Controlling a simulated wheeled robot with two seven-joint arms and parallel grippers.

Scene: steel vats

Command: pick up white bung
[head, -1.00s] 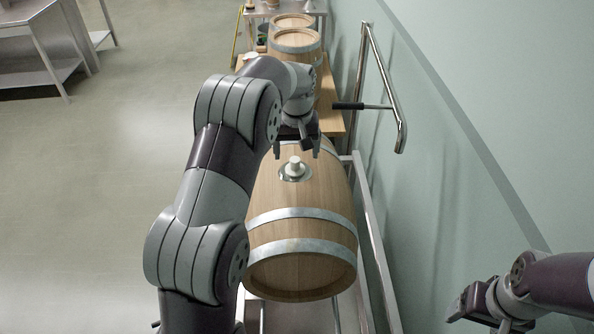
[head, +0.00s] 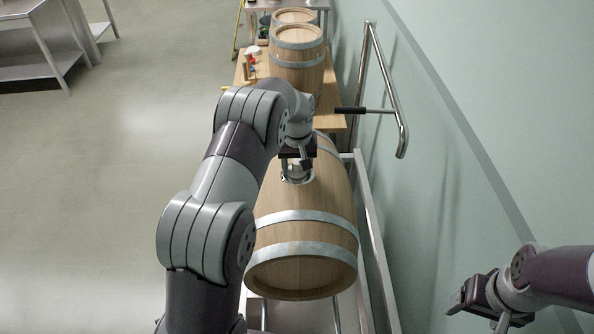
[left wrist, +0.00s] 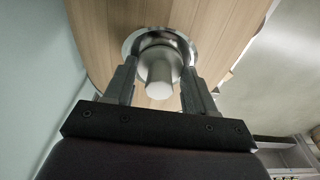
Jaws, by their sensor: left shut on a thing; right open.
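The white bung (left wrist: 160,76) stands in a round metal collar (left wrist: 133,40) on top of the wooden barrel (head: 305,232). My left gripper (head: 297,170) is down at the collar, its fingers shut on the bung from both sides. The left wrist view shows the bung between these fingers (left wrist: 158,70). In the head view the gripper hides most of the bung. I cannot tell whether the bung has lifted at all. My right gripper (head: 480,314) is open and empty at the lower right, away from the barrel.
The barrel lies on a metal rack (head: 376,245). Behind it, more barrels (head: 297,60) and small items stand on a wooden table (head: 330,112). A metal rail (head: 386,80) with a dark-handled bar (head: 350,110) runs along the green wall at right. Open floor (head: 120,190) lies to the left.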

